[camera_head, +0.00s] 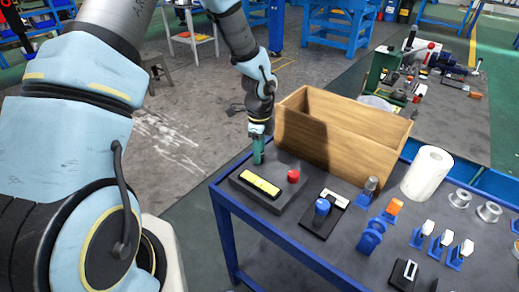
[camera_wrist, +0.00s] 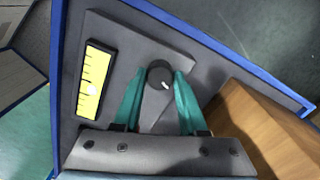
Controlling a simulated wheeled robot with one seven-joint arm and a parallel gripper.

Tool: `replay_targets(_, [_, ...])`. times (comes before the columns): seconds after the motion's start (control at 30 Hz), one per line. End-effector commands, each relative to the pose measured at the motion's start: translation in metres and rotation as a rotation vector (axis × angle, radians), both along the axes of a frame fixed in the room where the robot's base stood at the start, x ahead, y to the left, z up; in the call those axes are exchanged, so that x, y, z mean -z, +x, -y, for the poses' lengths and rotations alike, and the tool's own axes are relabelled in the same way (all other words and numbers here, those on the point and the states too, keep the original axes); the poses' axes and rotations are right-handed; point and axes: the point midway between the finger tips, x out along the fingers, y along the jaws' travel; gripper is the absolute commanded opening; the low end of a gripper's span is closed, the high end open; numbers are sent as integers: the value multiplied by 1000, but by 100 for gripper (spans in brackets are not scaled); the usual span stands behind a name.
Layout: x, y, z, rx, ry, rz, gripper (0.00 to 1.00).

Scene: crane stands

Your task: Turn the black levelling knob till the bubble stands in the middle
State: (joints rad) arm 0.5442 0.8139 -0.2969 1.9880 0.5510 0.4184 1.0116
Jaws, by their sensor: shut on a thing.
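The black levelling knob (camera_wrist: 160,76) stands on a grey plate (camera_wrist: 120,35) with a light pointer mark on its top. My gripper (camera_wrist: 160,73) has its teal fingers on either side of the knob, shut on it. In the head view my gripper (camera_head: 258,155) points down at the back left of the plate, and the knob is hidden there. The yellow level vial (camera_wrist: 93,72) lies left of the knob in the wrist view. Its pale bubble (camera_wrist: 94,89) looks near the middle, slightly toward the lower end. The vial also shows in the head view (camera_head: 260,185).
A red knob (camera_head: 293,175) sits on the same plate. A wooden box (camera_head: 345,145) stands close behind, right of my gripper. A blue-knobbed device (camera_head: 321,208), white roll (camera_head: 427,173) and several small clamps stand to the right on the blue-edged table (camera_head: 290,237).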

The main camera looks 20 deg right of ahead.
Motion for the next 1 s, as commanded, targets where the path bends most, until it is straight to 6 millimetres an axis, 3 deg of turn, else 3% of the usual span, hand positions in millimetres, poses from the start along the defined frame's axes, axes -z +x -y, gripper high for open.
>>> replay_targets(0.33, [-1, 1, 0, 154, -1, 1, 0])
replay_targets(0.9, [0, 1, 0, 186, -1, 1, 0])
replay_targets(0.93, [0, 1, 0, 186, -1, 1, 42])
replay_targets(1.0, [0, 1, 0, 186, -1, 1, 50])
